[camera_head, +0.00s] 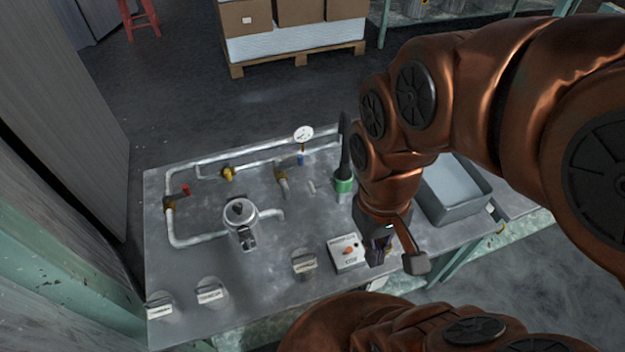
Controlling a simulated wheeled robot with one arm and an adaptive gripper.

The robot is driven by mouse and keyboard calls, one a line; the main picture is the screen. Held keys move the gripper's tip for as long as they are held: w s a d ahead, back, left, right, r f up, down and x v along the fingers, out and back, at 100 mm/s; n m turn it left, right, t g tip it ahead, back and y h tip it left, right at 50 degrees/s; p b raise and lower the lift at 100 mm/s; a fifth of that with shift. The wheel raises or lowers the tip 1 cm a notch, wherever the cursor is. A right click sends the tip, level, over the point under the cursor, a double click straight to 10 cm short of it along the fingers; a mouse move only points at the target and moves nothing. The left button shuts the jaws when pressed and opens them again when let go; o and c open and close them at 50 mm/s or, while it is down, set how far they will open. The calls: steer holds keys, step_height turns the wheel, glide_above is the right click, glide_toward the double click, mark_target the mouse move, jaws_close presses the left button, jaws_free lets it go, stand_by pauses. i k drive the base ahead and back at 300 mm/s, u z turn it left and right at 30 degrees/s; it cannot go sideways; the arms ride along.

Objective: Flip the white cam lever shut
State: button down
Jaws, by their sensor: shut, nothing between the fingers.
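I cannot tell for sure which part is the white cam lever. My gripper (378,254) points down near the table's front right, beside a white box with an orange knob (348,253). It is shut and empty, well to the right of the canister. My wrist hides the table behind it.
Pale pipes (190,240) with brass valves, a red handle (186,190) and a gauge (303,134) rise from the table (275,300). A green-based dark tool (343,180) and grey bin (455,190) stand right. Small labelled stands (210,294) line the front.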

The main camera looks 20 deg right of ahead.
mark_target(312, 189)
steer(key=k, duration=0.5)
steer(key=u, duration=3.45)
steer(key=k, duration=1.5)
steer(key=z, duration=0.5)
